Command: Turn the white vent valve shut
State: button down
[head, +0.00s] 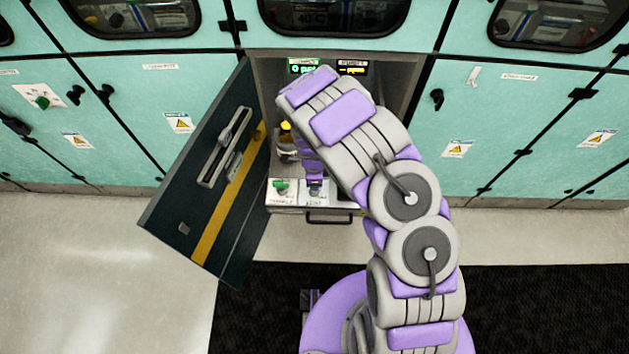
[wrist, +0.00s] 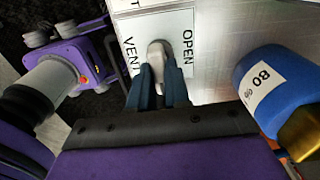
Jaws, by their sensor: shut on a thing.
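The white vent valve (wrist: 157,52) is a small pale handle on a white plate (wrist: 180,25) marked VENT and OPEN in the wrist view. My gripper (wrist: 160,82) is shut on it, with one dark finger on each side of the handle. The handle lies roughly along the line of my fingers, between the two words. In the head view my gripper (head: 315,184) reaches down into the open cabinet onto the VENT plate (head: 317,200). My gripper and arm hide the valve there.
A green knob (head: 281,186) sits on the plate just left. A bottle with a yellow cap (head: 286,140) stands behind it. In the wrist view a blue cylinder (wrist: 268,85) with a white label is close on the right. The cabinet door (head: 205,185) hangs open at left.

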jog(key=shift+w+a+r+m, duration=0.1)
jog(key=shift+w+m, duration=0.05)
jog(key=shift+m, duration=0.15)
jog(key=c, duration=1.1)
grip_release()
jog(key=shift+a, duration=0.1)
notch_tip(320, 180, up, 17)
jog(key=p, duration=0.2)
jog(key=shift+p, duration=0.3)
jog(key=shift+r, duration=0.1)
